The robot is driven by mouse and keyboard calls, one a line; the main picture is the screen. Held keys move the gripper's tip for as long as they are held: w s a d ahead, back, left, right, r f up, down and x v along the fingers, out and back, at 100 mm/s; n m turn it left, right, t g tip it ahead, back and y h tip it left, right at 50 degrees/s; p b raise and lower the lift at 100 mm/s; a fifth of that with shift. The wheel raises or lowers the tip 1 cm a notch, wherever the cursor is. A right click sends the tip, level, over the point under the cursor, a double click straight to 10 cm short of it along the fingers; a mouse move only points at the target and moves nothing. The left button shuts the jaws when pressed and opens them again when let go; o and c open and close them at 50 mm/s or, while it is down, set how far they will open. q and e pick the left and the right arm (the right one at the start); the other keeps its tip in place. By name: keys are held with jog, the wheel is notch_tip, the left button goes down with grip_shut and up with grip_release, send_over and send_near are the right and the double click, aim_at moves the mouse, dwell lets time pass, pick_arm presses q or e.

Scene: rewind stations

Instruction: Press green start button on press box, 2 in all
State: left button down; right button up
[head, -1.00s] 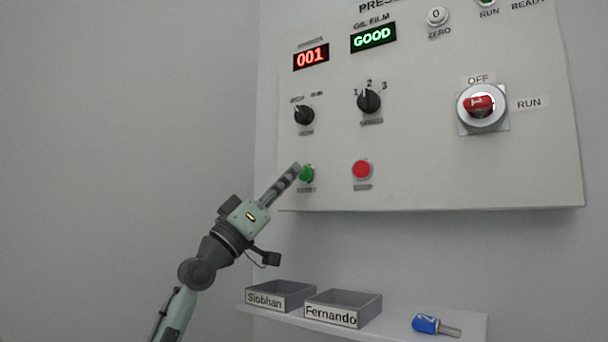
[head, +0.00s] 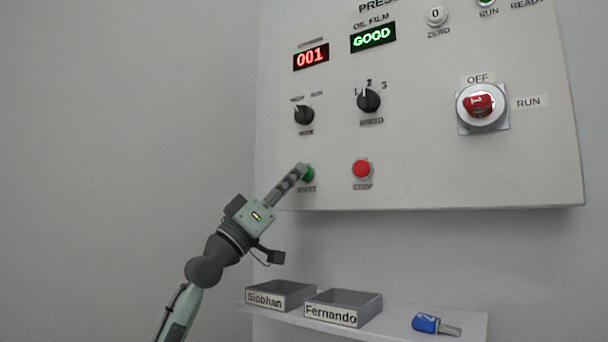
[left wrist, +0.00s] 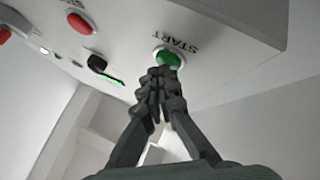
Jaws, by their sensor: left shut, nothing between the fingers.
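The press box (head: 440,175) is a pale panel on the wall in the head view. Its green start button (head: 309,174) is at the lower left, partly covered by my gripper. My left gripper (head: 302,168) is shut and empty, its fingertips at the button. In the left wrist view the shut fingertips (left wrist: 162,75) overlap the lower edge of the green button (left wrist: 168,58), under the START label. I cannot tell whether the button is pushed in. The red counter (head: 311,57) reads 001. My right gripper is not in view.
A red button (head: 362,169) sits right of the green one. Above are two black knobs, one the speed knob (head: 369,100), and a red rotary switch (head: 480,104). Below, a shelf (head: 395,322) holds two grey trays, Siobhan (head: 264,300) and Fernando (head: 331,315), and a blue-tagged key (head: 426,323).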

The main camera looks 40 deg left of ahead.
pick_arm(q)
jog(key=shift+w, duration=0.2)
dwell(0.4)
jog(key=shift+s, duration=0.8)
jog(key=shift+s+d, duration=0.1)
jog(key=shift+s+d+b, duration=0.15)
jog(key=shift+s+b, duration=0.15)
jog(key=shift+s, duration=0.9)
jog(key=shift+s+d+b, duration=0.1)
jog(key=shift+s+b, duration=0.2)
jog(key=shift+s, duration=0.9)
